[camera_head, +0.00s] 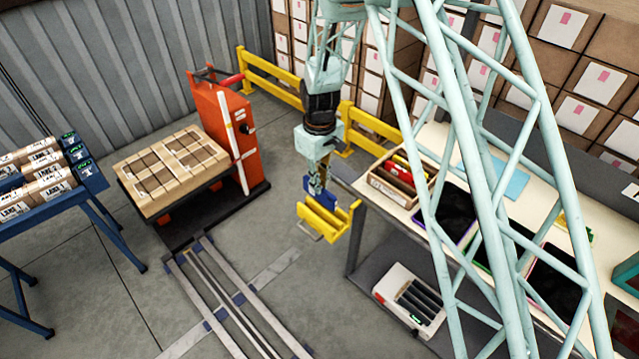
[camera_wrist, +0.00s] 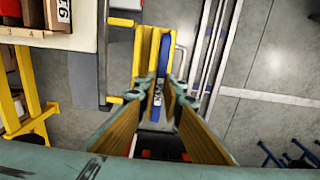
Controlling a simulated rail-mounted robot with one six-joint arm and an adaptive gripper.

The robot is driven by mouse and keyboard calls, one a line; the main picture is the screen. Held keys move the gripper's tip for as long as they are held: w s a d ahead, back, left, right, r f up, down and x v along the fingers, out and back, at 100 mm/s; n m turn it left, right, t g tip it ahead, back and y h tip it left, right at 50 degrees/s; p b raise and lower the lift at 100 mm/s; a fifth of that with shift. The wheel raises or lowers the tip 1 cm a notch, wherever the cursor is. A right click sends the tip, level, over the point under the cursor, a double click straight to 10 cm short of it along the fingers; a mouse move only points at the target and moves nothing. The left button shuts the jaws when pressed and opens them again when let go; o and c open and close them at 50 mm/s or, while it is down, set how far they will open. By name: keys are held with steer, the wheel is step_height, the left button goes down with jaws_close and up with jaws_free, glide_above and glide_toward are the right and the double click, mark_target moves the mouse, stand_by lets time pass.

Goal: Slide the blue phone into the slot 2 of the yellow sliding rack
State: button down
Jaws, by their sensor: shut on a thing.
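The blue phone (camera_wrist: 158,78) is held upright, seen edge-on between the fingers of my gripper (camera_wrist: 160,100) in the wrist view. In the head view the blue phone (camera_head: 322,194) shows below my gripper (camera_head: 317,182). The yellow sliding rack (camera_wrist: 143,52) is just beyond the fingertips, and the phone's far end lines up between its yellow walls. In the head view the yellow sliding rack (camera_head: 326,219) is directly under the phone, beside the table's left end. How deep the phone sits and which slot it is in cannot be told.
The table (camera_head: 455,135) stands right of the rack, holding a wooden box (camera_head: 400,178) and dark tablets. A white rack (camera_head: 408,298) sits on its lower shelf. A red lift cart with cartons (camera_head: 174,170) and floor rails (camera_head: 235,308) are to the left.

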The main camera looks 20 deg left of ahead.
mark_target(319, 200)
steer(key=shift+f+b, duration=0.95)
steer(key=shift+f, duration=2.4)
steer(key=shift+f+b, duration=1.3)
steer(key=shift+f, duration=0.8)
steer(key=shift+f+b, duration=0.3)
steer(key=shift+f, duration=0.15)
steer(key=c, duration=2.7)
jaws_free()
steer(key=shift+r, duration=0.2)
steer(key=shift+r, duration=5.85)
steer(key=shift+r, duration=0.1)
